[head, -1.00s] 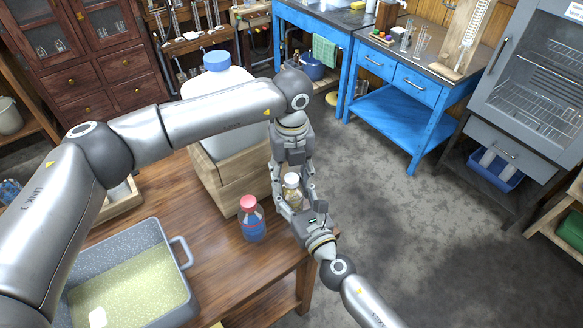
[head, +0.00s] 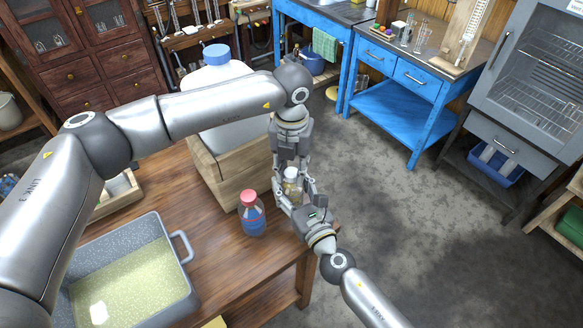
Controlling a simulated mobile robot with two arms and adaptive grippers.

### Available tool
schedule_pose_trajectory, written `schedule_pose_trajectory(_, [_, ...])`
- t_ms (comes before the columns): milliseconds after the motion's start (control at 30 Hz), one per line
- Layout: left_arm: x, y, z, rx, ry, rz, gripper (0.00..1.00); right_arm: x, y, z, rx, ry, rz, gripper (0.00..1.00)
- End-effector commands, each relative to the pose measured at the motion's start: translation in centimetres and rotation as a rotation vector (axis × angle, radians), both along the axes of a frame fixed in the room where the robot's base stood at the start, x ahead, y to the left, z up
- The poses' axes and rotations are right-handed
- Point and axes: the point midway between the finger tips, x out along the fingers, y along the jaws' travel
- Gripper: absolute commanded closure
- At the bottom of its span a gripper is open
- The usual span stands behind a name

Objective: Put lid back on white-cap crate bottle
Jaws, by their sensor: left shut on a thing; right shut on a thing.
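A small clear bottle (head: 291,189) with yellowish contents is held upright off the right side of the wooden table. Its white lid (head: 291,173) is at the bottle's mouth; I cannot tell whether it is seated or just above. My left gripper (head: 290,172) points down from above and is shut on the white lid. My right gripper (head: 292,194) reaches up from the lower right and is shut on the bottle's body. The fingers of both grippers hide parts of the bottle and lid.
A red-capped bottle of blue liquid (head: 252,217) stands on the table (head: 226,262) close left of my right gripper. A wooden crate (head: 240,178) with a large blue-capped white jug (head: 222,75) stands behind. A grey basin (head: 186,302) is at front left. Open floor lies to the right.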

Motion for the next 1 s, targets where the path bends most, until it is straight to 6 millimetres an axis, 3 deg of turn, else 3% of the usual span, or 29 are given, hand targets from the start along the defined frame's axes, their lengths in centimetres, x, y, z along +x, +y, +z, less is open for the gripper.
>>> schedule_pose_trajectory(700, [0.07,0.07,-0.04,0.002,0.0,-1.279,1.0,-0.01,0.0,-0.03,0.0,0.001,0.0,1.0])
schedule_pose_trajectory(800, [0.07,0.05,-0.05,0.0,-0.001,-1.393,1.0,-0.01,0.0,-0.03,0.0,0.001,0.0,1.0])
schedule_pose_trajectory(933, [0.07,0.05,-0.05,0.0,-0.001,-1.384,1.0,-0.01,0.0,-0.03,0.0,0.001,0.0,1.0])
schedule_pose_trajectory(967, [0.07,0.05,-0.05,0.0,-0.001,-1.384,0.7,-0.01,0.0,-0.03,0.0,0.001,0.0,1.0])
schedule_pose_trajectory(1000, [0.07,0.05,-0.05,0.0,-0.001,-1.383,0.65,-0.02,-0.01,-0.03,0.0,0.001,0.0,1.0])
